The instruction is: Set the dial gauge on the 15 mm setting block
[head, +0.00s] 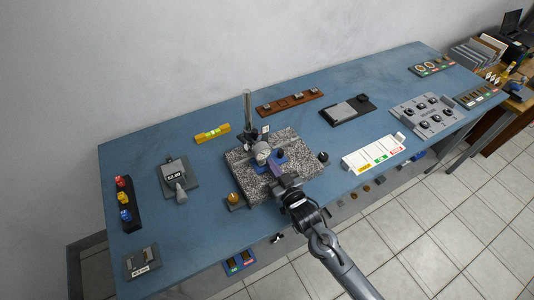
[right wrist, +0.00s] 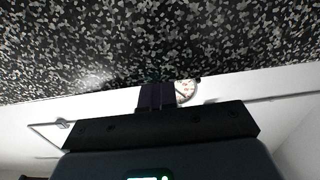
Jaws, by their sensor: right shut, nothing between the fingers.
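The dial gauge (head: 262,151) hangs on a stand with an upright metal post (head: 247,108) over the speckled granite plate (head: 242,165). Its round face also shows in the right wrist view (right wrist: 187,91), just behind the fingers. My right gripper (head: 275,170) is shut and empty, low over the front of the plate, close to the gauge; its dark fingers fill the middle of the right wrist view (right wrist: 157,97). A blue piece (head: 282,158) lies on the plate beside the gauge. I cannot tell which block is the 15 mm one. My left gripper is out of view.
A brown rack (head: 289,103) with several small metal blocks lies behind the plate. A yellow level (head: 212,133) is at back left. A grey device (head: 174,178) with a display stands left.

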